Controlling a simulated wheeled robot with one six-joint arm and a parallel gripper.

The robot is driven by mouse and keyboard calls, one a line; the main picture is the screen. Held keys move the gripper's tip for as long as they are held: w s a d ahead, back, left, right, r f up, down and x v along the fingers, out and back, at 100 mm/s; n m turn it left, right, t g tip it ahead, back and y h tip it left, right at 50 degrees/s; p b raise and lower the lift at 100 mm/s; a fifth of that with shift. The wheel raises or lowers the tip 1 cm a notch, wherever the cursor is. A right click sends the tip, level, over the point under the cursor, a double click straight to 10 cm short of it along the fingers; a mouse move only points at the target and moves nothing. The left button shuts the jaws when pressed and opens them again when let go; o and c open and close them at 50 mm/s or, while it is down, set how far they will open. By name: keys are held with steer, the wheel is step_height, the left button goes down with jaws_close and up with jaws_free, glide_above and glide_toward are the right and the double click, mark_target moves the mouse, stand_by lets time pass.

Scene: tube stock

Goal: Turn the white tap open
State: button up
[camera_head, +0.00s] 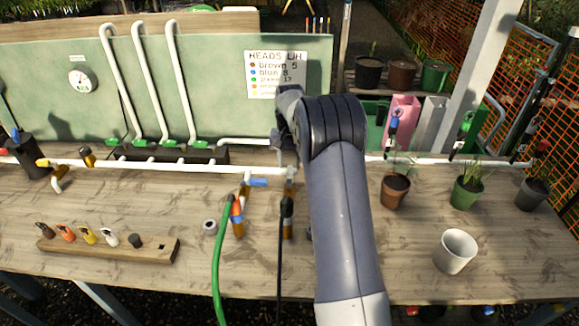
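A white pipe (140,163) runs along the bench, with fittings and coloured handles on it. A blue handle (258,182) and a yellow-orange one (43,162) stand out. I cannot make out for certain which part is the white tap; it may be behind my arm. A small white piece (109,238) sits in a wooden rack (160,250) among black, orange and yellow ones. My gripper (280,138) is at the pipe behind the rack, largely hidden by my wrist and forearm. Its fingers are not clear, so I cannot tell whether it holds or touches anything.
A green hose (219,262) and a black hose (280,250) hang from the bench front. Potted plants (395,190) and a white cup (455,251) stand to the right. A green board (210,90) with white pipes stands behind.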

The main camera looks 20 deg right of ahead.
mark_target(290, 170)
step_height(290, 170, up, 9)
steer(key=shift+f+b, duration=0.2)
steer(key=shift+b, duration=0.15)
steer(key=shift+f, duration=0.1)
step_height(290, 170, down, 11)
steer(key=shift+r+p, duration=0.15)
steer(key=shift+p, duration=0.6)
steer(key=shift+s+d, duration=0.1)
